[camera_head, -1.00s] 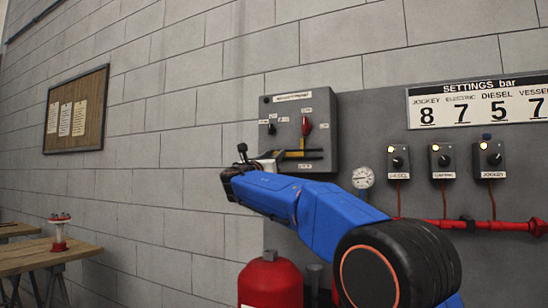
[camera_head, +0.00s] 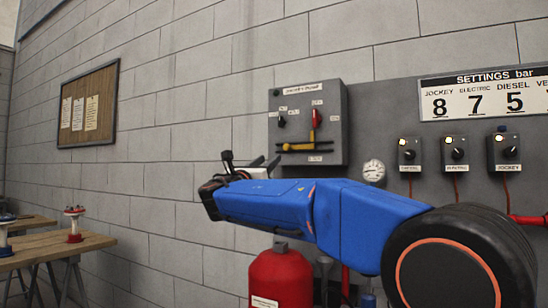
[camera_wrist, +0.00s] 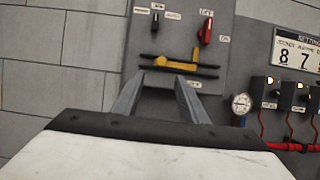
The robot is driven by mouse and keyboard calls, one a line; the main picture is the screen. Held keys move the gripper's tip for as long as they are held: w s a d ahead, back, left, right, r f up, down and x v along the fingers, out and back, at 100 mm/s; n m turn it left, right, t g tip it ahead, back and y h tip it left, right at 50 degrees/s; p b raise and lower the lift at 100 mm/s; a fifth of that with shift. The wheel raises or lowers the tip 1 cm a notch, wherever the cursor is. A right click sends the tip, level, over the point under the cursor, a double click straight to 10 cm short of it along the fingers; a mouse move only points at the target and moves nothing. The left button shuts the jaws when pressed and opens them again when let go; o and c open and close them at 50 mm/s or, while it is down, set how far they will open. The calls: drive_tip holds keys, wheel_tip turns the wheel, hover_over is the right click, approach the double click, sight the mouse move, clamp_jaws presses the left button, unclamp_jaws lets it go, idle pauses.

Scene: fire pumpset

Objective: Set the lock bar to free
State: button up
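The lock bar (camera_head: 300,147) is a yellow bar with dark parts, lying roughly level on the lower part of a grey control box (camera_head: 335,100). In the wrist view the lock bar (camera_wrist: 178,64) shows a short upright yellow piece towards its right. A red handle (camera_head: 316,118) stands upright above it, and a small black switch (camera_head: 281,121) is at upper left. My gripper (camera_head: 264,163) is below and left of the bar in the head view. In the wrist view its two fingers (camera_wrist: 161,82) are apart with nothing between them, pointing at the bar. I cannot tell the remaining distance.
A pressure gauge (camera_head: 374,171) and several small switch boxes (camera_head: 457,154) are right of the control box. A red cylinder (camera_head: 280,277) stands below my arm. A wooden table (camera_head: 60,250) is at left. The wall between is clear.

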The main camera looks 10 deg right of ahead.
drive_tip(key=shift+v, duration=2)
